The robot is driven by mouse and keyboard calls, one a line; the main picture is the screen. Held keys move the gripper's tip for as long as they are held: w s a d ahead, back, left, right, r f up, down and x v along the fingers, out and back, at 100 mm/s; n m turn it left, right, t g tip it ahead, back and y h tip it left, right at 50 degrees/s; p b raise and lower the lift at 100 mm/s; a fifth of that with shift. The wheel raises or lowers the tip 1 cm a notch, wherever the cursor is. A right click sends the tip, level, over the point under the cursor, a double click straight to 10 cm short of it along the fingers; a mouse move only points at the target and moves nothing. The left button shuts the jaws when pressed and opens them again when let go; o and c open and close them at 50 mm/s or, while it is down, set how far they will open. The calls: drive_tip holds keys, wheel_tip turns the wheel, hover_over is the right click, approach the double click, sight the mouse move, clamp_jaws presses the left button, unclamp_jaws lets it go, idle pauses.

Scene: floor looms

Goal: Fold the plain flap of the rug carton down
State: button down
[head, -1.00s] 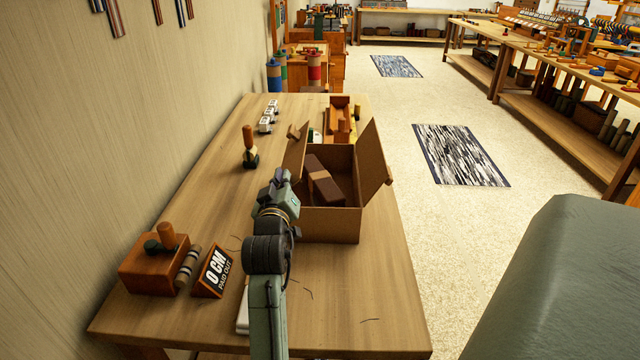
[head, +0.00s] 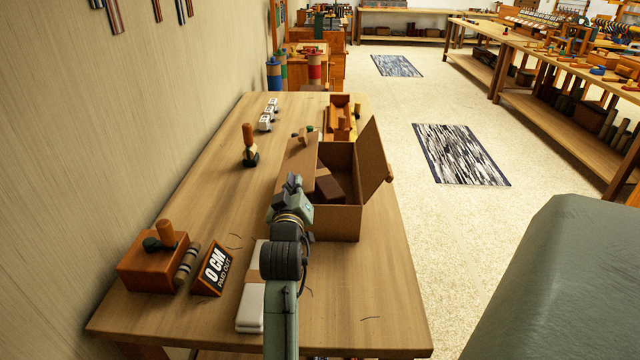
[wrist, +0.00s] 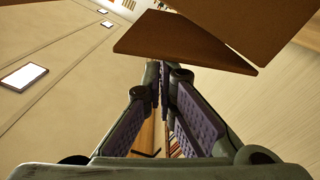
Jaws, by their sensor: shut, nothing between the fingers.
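The rug carton (head: 335,224) is an open brown box on the table with dark brown blocks (head: 330,188) inside. Its left flap (head: 298,160) looks plain and shows a broad face at a low slant; I cannot tell its exact angle. The right flap (head: 372,160) stands up, leans outward and has a small tab at its edge. My gripper (head: 292,183) is at the near end of the left flap, and I cannot tell if they touch. In the wrist view my gripper (wrist: 162,75) has its fingers together and empty, just below brown carton panels (wrist: 185,42).
A white pad (head: 250,308) lies beside my arm. A small stamp (head: 249,148) and white pieces (head: 266,120) stand further back. The table's left middle is clear.

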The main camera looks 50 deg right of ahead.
drive_tip(key=shift+s+d+f+b, duration=0.15)
drive_tip(key=shift+s+f+b, duration=0.1)
drive_tip(key=shift+f, duration=0.3)
drive_tip(key=shift+s+d+f+b, duration=0.15)
drive_tip(key=shift+f+b, duration=0.1)
drive_tip(key=shift+f, duration=0.25)
drive_tip(key=shift+r+p, duration=1.1)
drive_tip(key=shift+r, duration=0.2)
drive_tip(key=v, duration=0.7)
drive_tip(key=shift+p, duration=0.3)
drive_tip(key=shift+s+f, duration=0.1)
drive_tip(key=shift+f, duration=0.05)
drive_tip(key=v, duration=0.7)
drive_tip(key=shift+a, duration=0.15)
